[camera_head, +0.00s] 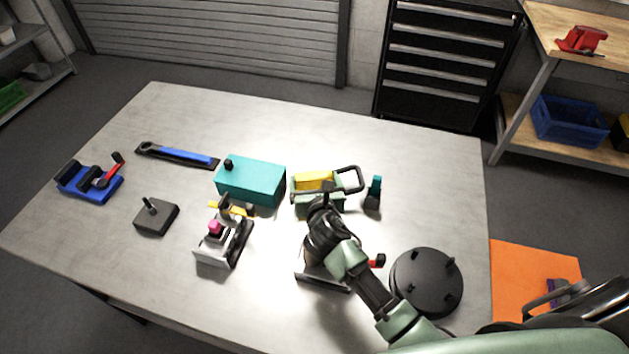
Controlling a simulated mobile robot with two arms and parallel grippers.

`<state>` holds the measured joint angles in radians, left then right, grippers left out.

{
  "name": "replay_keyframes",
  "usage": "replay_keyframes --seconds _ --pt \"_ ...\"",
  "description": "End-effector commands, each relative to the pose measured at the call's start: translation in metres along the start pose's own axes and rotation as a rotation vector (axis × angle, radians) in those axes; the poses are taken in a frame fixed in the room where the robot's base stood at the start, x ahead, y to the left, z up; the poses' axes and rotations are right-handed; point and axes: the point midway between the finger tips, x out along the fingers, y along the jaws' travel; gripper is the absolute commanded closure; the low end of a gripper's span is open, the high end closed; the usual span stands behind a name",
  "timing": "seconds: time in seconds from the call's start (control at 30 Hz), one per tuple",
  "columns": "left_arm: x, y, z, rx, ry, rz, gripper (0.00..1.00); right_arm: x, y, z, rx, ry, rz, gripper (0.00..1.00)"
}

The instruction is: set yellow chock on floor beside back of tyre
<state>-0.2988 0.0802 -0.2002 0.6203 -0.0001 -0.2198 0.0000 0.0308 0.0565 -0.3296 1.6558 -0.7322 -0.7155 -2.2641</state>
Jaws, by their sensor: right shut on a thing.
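The yellow chock (313,180) is a small yellow block past the middle of the grey table. My right gripper (319,196) comes to it from the lower right and is shut on it. The gripper and wrist hide its near side, and I cannot tell whether it touches the tabletop. A dark handle loop (348,188) shows just right of the block. No tyre can be clearly made out. My left gripper is not in view.
A teal box (252,180) stands close left of the chock, and a small teal piece (374,192) right of it. A black round plate (427,282) lies near the table's right edge. An orange mat (520,280) lies on the floor right of the table.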

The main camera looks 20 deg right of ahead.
Motion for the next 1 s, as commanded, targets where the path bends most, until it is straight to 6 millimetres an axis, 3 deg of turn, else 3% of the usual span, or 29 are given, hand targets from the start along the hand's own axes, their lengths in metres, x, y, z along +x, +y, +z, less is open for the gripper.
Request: replay_keyframes --seconds 0.27,0.3,0.67,1.0 --pt "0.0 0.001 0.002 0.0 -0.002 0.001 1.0 0.001 0.0 0.002 0.0 -0.007 0.001 0.82" --pt "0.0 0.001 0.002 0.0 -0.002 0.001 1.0 0.001 0.0 -0.001 0.0 0.0 0.0 0.0" --pt "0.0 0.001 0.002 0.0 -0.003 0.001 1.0 -0.006 0.0 0.0 -0.002 0.001 -0.001 0.0" --pt "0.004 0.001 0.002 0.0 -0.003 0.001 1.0 -0.072 0.0 -0.001 -0.001 0.0 0.0 0.0"
